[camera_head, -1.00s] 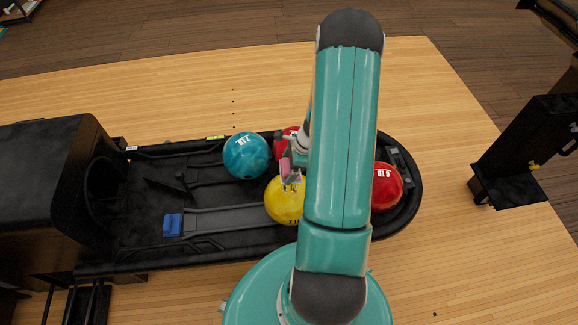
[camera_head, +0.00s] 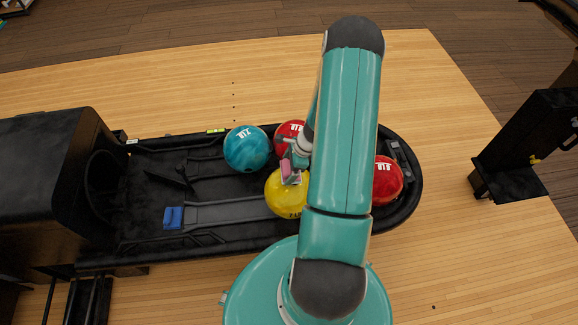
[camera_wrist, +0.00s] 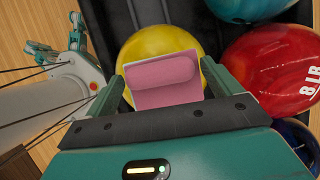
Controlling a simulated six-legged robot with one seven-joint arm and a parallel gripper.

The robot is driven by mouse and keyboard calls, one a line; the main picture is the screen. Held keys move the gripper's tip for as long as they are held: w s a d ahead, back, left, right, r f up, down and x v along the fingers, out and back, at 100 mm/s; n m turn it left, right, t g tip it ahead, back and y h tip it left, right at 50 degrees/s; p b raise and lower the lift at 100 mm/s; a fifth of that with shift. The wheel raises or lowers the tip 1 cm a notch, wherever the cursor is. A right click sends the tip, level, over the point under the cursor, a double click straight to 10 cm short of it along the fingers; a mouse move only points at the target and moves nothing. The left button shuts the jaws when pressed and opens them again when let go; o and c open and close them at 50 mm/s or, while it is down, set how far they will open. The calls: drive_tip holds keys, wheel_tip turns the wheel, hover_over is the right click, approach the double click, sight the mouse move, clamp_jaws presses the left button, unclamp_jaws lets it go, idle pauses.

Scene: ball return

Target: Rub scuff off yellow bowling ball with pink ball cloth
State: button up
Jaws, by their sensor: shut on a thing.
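The yellow bowling ball (camera_head: 284,201) sits in the black ball return tray, partly hidden by my arm and gripper in the head view. It also shows in the wrist view (camera_wrist: 150,42), just beyond the cloth. The pink ball cloth (camera_wrist: 165,78) is folded and held between my two fingers; it also shows in the head view (camera_head: 286,168). My gripper (camera_wrist: 163,80) is shut on the cloth, over the upper part of the yellow ball. I cannot tell whether the cloth touches the ball. The scuff cannot be made out.
A teal ball (camera_head: 247,149) lies left of my gripper. A red ball (camera_head: 288,134) lies just behind it, and another red ball (camera_head: 387,180) lies right of my arm. A blue block (camera_head: 173,217) sits in the tray (camera_head: 130,215) at left, where the surface is mostly clear.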

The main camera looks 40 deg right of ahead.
drive_tip(key=shift+f, duration=1)
idle(0.3)
drive_tip(key=shift+s+a, duration=0.7)
drive_tip(key=shift+s, duration=0.35)
drive_tip(key=shift+w+d+f, duration=0.15)
drive_tip(key=shift+w+d, duration=0.6)
drive_tip(key=shift+w, duration=0.3)
drive_tip(key=shift+c, duration=0.4)
drive_tip(key=shift+s+a, duration=0.75)
drive_tip(key=shift+s, duration=0.35)
drive_tip(key=shift+w+d+r, duration=0.1)
drive_tip(key=shift+w+d, duration=0.25)
drive_tip(key=shift+w, duration=0.2)
drive_tip(key=shift+w+d+r, duration=0.1)
drive_tip(key=shift+w+d, duration=0.25)
drive_tip(key=shift+w, duration=0.2)
drive_tip(key=shift+s+a+f, duration=0.15)
drive_tip(key=shift+s+a, duration=0.55)
drive_tip(key=shift+s, duration=0.35)
